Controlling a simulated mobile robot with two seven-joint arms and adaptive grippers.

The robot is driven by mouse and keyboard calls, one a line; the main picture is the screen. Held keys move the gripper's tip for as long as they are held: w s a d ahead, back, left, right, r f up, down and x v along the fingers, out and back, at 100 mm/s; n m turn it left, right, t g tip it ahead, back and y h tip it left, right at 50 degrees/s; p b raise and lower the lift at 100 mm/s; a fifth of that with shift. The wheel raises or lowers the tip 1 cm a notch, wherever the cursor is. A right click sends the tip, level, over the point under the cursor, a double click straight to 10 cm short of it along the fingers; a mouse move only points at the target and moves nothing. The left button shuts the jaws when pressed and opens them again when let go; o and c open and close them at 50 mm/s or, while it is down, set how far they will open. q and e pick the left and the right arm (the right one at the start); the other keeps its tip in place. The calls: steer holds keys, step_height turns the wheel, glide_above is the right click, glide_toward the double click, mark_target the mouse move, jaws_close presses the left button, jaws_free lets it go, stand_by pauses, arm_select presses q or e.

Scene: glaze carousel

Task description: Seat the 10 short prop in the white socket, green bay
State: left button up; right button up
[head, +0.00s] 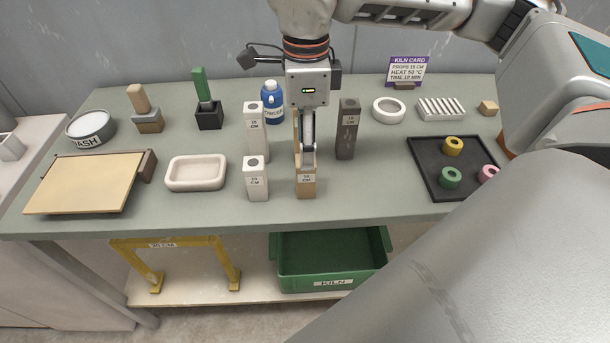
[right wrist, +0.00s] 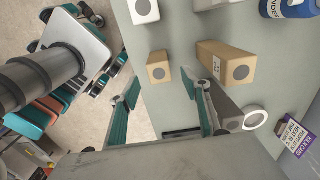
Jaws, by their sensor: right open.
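Two short square props with a hole in the top stand near the table's front edge: a tan one (head: 306,188) and a white one (head: 256,182) to its left. Their small labels seem to read 10 CM. In the right wrist view the tan short prop (right wrist: 158,73) lies just beyond and between the fingertips, and the white one (right wrist: 143,10) is at the top edge. My right gripper (head: 306,152) points down over the tan short prop, its fingers (right wrist: 163,96) open and empty; contact cannot be told. My left gripper is out of view. I see no white socket or green bay.
Taller props stand close behind: white (head: 255,138), grey (head: 347,130) and tan (right wrist: 222,62), mostly hidden in the head view. A blue bottle (head: 272,105), a white dish (head: 196,173) and a black tray (head: 425,164) with coloured rings stand around. A green KILN crate (head: 330,268) is below.

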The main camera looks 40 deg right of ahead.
mark_target(306, 177)
step_height(306, 177, down, 5)
steer(key=shift+r, duration=0.1)
jaws_close()
stand_by(0.3)
